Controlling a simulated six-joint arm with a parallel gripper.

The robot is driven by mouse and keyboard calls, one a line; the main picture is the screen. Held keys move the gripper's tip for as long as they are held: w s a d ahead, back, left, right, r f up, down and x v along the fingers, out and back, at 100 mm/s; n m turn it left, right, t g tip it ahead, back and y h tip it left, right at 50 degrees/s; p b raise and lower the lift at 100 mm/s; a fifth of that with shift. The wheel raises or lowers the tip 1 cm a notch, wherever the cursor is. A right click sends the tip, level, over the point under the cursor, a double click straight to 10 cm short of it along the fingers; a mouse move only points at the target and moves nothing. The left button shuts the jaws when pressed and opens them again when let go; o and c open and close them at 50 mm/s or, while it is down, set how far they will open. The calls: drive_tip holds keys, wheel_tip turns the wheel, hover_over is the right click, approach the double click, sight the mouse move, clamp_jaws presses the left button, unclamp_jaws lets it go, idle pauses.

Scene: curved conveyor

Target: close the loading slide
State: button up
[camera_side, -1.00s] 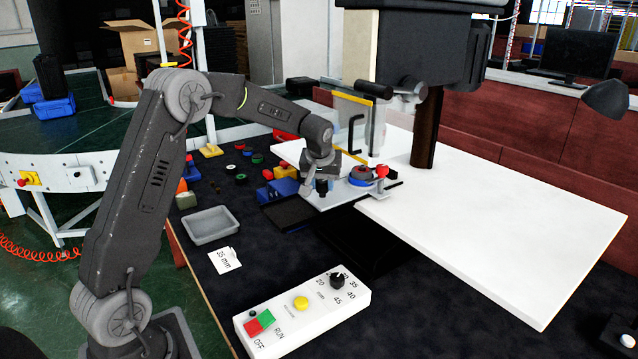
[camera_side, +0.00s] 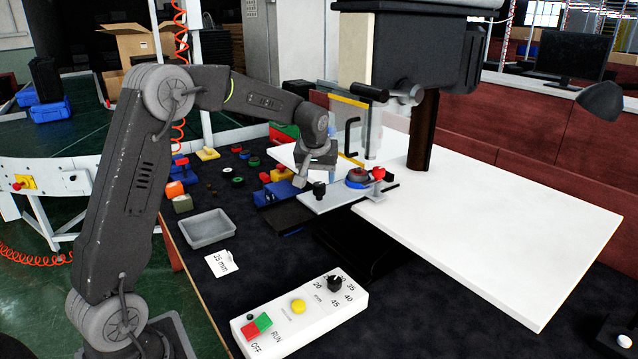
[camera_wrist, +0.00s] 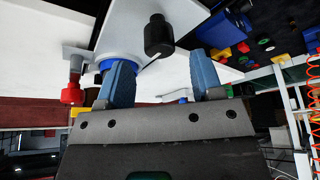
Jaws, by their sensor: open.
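The loading slide (camera_side: 338,197) is a pale flat plate beside the press column. A black knob (camera_side: 319,189) stands upright at its left end. My gripper (camera_side: 303,180) is open, just left of the black knob. In the wrist view, the black knob (camera_wrist: 159,36) shows beyond the two blue fingers of my gripper (camera_wrist: 163,80), apart from them and between their lines. The blue ring (camera_wrist: 112,67) is partly hidden behind one finger.
A clear guard with a black handle (camera_side: 352,137) stands behind the slide. Blue bins (camera_side: 275,192) and a dark tray (camera_side: 289,217) lie close to its left. A grey tray (camera_side: 206,230) and control box (camera_side: 300,312) are nearer. A white table (camera_side: 490,220) extends right.

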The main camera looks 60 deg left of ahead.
drive_tip(key=v, duration=0.9)
drive_tip(key=shift+r, duration=0.4)
drive_tip(key=shift+s+d, duration=0.1)
drive_tip(key=shift+d, duration=0.05)
drive_tip(key=shift+c, duration=0.4)
drive_tip(key=shift+s+f, duration=0.2)
drive_tip(key=shift+s, duration=0.05)
drive_tip(key=shift+c, duration=0.9)
drive_tip(key=s+f+n, duration=0.2)
drive_tip(key=s, duration=0.1)
drive_tip(key=s+f+n+t+y, duration=0.1)
drive_tip(key=s+f+n, duration=0.1)
drive_tip(key=s, duration=0.1)
drive_tip(key=s+f+n+t, duration=0.1)
drive_tip(key=s+f+n, duration=0.1)
drive_tip(key=s+n, duration=0.1)
drive_tip(key=shift+s+d, duration=0.1)
drive_tip(key=shift+s, duration=0.35)
clamp_jaws()
drive_tip(key=shift+n+t, duration=0.3)
drive_tip(key=shift+n, duration=0.1)
drive_tip(key=x, duration=0.7)
drive_tip(key=s+x, duration=0.1)
drive_tip(key=x, duration=0.2)
drive_tip(key=shift+w+f, duration=0.1)
drive_tip(key=shift+f, duration=0.3)
drive_tip(key=shift+w+r, duration=0.15)
drive_tip(key=shift+w, duration=1.85)
